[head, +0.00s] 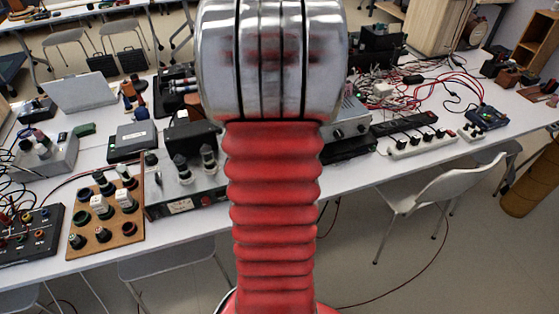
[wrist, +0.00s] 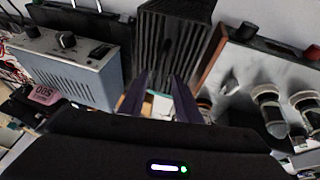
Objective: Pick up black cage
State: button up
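The black cage is most likely the dark, ribbed, box-like thing (wrist: 175,30) at the top middle of the wrist view. My gripper (wrist: 160,80) shows there as two dark fingers with a gap between them, pointing at the cage's near end. Nothing is visibly held between them. I cannot tell whether the fingertips touch the cage. In the head view, a black box (head: 190,134) behind the tube device, just left of my arm, may be the same cage. My gripper is hidden there behind my red and silver arm.
In the wrist view, a grey box with a knob (wrist: 75,75) stands left of the cage, and a device with tubes (wrist: 255,75) stands close on the right. In the head view, the white table (head: 215,215) is crowded with instruments, power strips (head: 422,143) and cables.

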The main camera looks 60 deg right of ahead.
jog(key=shift+x, duration=0.85)
jog(key=shift+c, duration=0.6)
grip_shut()
dwell(0.6)
